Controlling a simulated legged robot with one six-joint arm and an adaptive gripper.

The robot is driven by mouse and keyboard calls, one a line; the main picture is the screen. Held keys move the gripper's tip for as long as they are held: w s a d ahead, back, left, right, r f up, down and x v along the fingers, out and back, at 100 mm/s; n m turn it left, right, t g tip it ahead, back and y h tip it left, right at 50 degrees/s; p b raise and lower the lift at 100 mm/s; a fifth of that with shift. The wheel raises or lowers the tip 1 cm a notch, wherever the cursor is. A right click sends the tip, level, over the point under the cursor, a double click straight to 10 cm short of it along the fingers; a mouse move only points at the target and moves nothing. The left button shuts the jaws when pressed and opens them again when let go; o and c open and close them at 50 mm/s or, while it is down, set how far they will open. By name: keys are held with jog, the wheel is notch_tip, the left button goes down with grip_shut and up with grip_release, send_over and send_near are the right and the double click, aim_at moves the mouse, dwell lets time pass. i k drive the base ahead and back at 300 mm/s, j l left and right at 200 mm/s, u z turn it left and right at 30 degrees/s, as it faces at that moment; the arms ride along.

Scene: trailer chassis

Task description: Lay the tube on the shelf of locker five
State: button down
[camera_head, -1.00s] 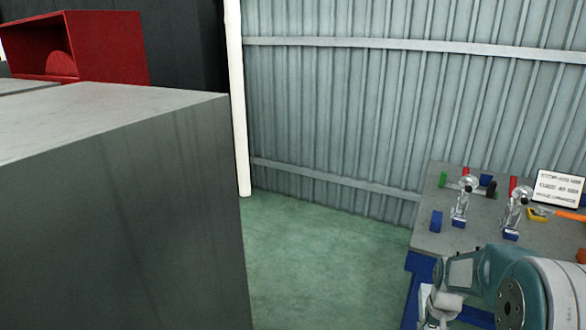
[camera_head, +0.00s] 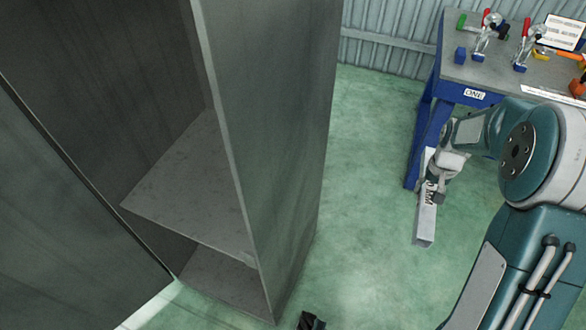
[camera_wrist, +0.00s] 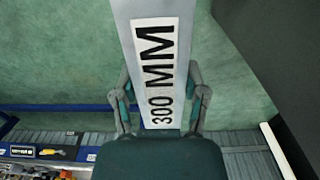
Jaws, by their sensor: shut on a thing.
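The tube (camera_head: 426,210) is a pale grey square bar with a white label. In the wrist view the tube (camera_wrist: 150,20) is marked "300 MM" and runs away from between the fingers. My gripper (camera_head: 441,172) is shut on the tube; in the wrist view its fingers (camera_wrist: 160,95) press on both sides. The tube hangs above the green floor, right of the locker and apart from it. The grey open locker stands at the left, and its shelf (camera_head: 195,190) is bare where I see it. No number on the locker shows.
The locker's side wall (camera_head: 280,130) stands between its inside and my gripper. An open door panel (camera_head: 60,220) is at the left. A blue workbench (camera_head: 465,75) marked "ONE" with tools stands at the back right. A small dark object (camera_head: 310,321) shows at the bottom edge.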

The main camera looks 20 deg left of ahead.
aim_at(203, 204)
jog(key=k+j, duration=0.4)
jog(key=j, duration=0.2)
jog(key=k+j+z, duration=0.1)
jog(key=k+j, duration=0.35)
jog(key=j, duration=0.2)
jog(key=k+j+z, duration=0.25)
jog(key=k+j, duration=0.15)
jog(key=j, duration=0.2)
jog(key=k+j+z, duration=0.25)
jog(key=k+j, duration=0.15)
jog(key=j+u, duration=0.15)
jog(key=i+j+u, duration=0.15)
jog(key=j, duration=0.15)
jog(key=i+l+u, duration=0.1)
jog(key=i+u, duration=0.2)
jog(key=i+l+u, duration=0.3)
jog(key=i, duration=0.2)
